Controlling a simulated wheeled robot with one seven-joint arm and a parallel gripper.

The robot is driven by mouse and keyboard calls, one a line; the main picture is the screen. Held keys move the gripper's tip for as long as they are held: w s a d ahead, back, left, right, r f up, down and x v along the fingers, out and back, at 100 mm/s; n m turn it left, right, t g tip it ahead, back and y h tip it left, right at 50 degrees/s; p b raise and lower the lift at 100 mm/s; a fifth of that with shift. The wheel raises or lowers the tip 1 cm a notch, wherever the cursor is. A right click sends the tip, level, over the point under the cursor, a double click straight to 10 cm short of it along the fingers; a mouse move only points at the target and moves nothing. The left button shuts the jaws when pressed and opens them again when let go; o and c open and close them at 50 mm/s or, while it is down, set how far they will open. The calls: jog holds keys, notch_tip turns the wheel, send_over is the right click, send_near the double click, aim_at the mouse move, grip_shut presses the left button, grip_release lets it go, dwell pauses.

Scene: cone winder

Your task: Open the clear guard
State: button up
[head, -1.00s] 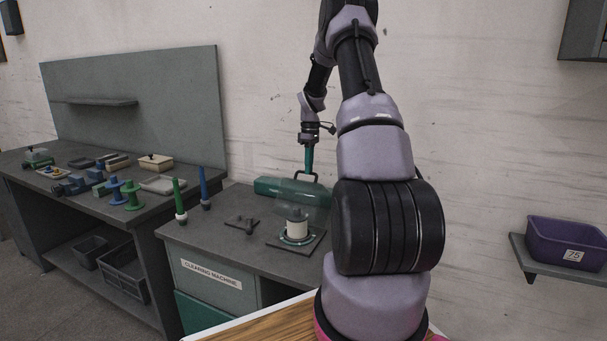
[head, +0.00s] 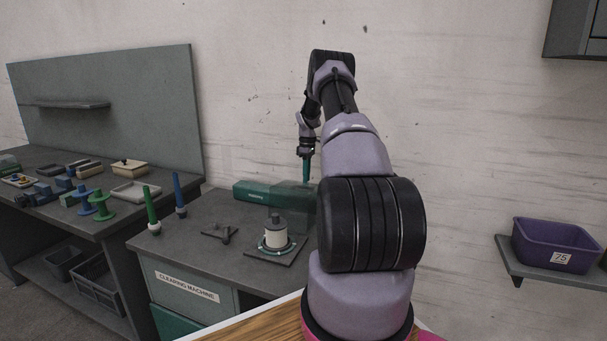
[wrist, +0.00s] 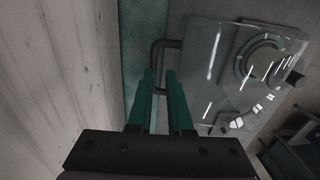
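The clear guard (wrist: 210,70) shows in the wrist view as a see-through panel with bright glints, right of my fingers. Its dark bar handle (wrist: 166,43) sticks out from its left side. In the head view the guard (head: 296,207) is a faint see-through shape over the winder's spindle, and my arm hides its right part. My gripper (wrist: 161,78) points at the handle. Its two green fingers stand apart with a gap, and part of the handle shows in that gap. In the head view my gripper (head: 306,171) is above the guard's back; its fingertips are partly hidden.
A white-bodied cone holder (head: 275,236) stands on the winder plate. A green housing (head: 260,193) lies behind it. A purple bin (head: 556,244) sits on a right-hand shelf. The wall is close behind my gripper.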

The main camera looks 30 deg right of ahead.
jog(key=shift+o, duration=1.2)
jog(key=shift+s+a, duration=0.1)
jog(key=shift+a, duration=0.05)
jog(key=shift+s+a+f, duration=0.1)
jog(key=shift+a+f, duration=0.1)
jog(key=shift+d+r, duration=0.1)
jog(key=shift+d, duration=0.05)
